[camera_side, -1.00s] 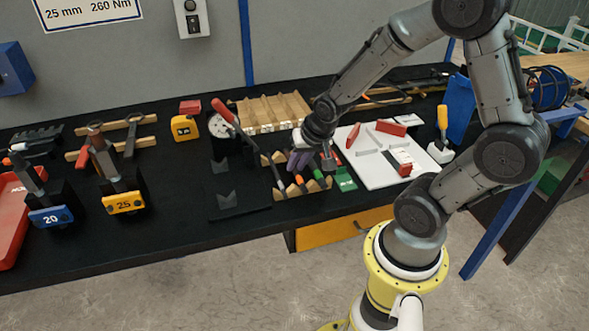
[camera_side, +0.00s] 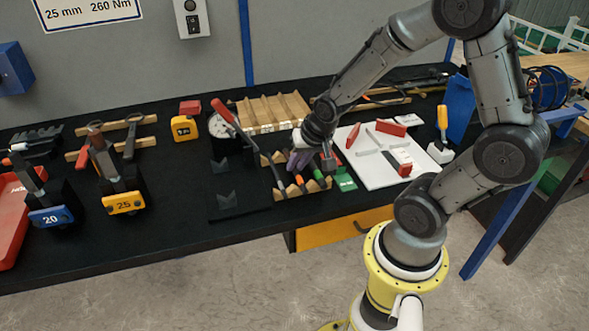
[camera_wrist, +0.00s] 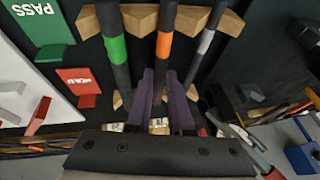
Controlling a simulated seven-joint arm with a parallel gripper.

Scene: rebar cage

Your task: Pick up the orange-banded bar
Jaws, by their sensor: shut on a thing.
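The orange-banded bar (camera_wrist: 163,48) is dark, with an orange band near its middle, and lies in a notched wooden rack (camera_wrist: 232,22). In the wrist view it runs down between the two purple fingers of my gripper (camera_wrist: 165,88), which are shut on it just below the band. In the side view my gripper (camera_side: 300,162) reaches down over the rack and hides much of the bar. The bar still appears to rest in the rack's notches. A green-banded bar (camera_wrist: 116,48) lies to its left and a grey-banded bar (camera_wrist: 205,42) to its right in the wrist view.
A green PASS plate (camera_wrist: 40,22) and a red plate (camera_wrist: 78,78) lie beside the rack. A white board (camera_side: 378,172) with small blocks is to its right in the side view. A dial gauge (camera_side: 218,127) and an empty wooden rack (camera_side: 272,112) stand behind.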

